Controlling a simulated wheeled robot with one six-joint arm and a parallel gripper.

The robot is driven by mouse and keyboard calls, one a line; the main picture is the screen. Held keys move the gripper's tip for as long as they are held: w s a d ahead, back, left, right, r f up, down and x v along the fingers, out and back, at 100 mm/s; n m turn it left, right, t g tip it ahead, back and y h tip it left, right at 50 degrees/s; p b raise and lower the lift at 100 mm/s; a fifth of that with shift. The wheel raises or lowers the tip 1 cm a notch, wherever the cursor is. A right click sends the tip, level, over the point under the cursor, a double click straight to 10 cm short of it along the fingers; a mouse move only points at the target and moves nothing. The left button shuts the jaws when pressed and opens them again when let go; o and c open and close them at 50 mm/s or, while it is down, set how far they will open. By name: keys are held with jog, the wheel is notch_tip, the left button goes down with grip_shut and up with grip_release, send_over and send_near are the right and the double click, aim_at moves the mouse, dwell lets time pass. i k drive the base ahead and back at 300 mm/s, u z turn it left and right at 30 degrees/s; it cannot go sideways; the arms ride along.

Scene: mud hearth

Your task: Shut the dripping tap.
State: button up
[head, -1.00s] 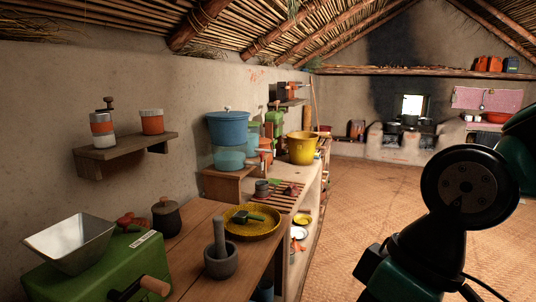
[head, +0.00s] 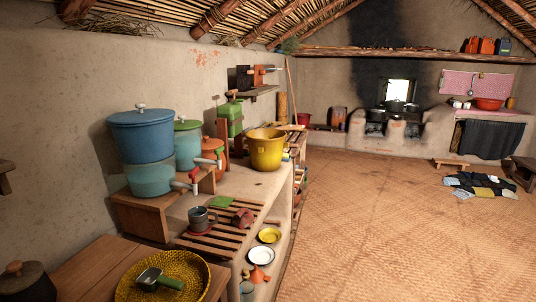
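A blue water filter (head: 142,134) with a lid and a pale blue lower part stands on a wooden stand on the left. Its tap (head: 184,185) has a red handle and sticks out over the slatted rack. A dark grey mug (head: 202,220) stands below and near that tap. A green-lidded filter (head: 187,145) stands behind, with a tap (head: 213,160) that has a green handle. An orange container (head: 212,150) stands beside it. I cannot make out which tap drips; no drops show at this size. My gripper is not in view.
A yellow pot (head: 266,150) stands on the counter behind the rack. A yellow woven tray (head: 162,280) holding a scoop lies on the front table. Plates (head: 261,256) sit on a lower shelf. The mat floor (head: 370,220) to the right is open, with cloths (head: 480,187) farther off.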

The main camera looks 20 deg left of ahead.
aim_at(192, 174)
jog(key=z, duration=0.1)
jog(key=i, duration=1.25)
jog(key=u, duration=0.65)
jog(key=i, duration=0.85)
jog(key=u, duration=1.25)
jog(key=i, duration=0.4)
jog(key=u, duration=0.3)
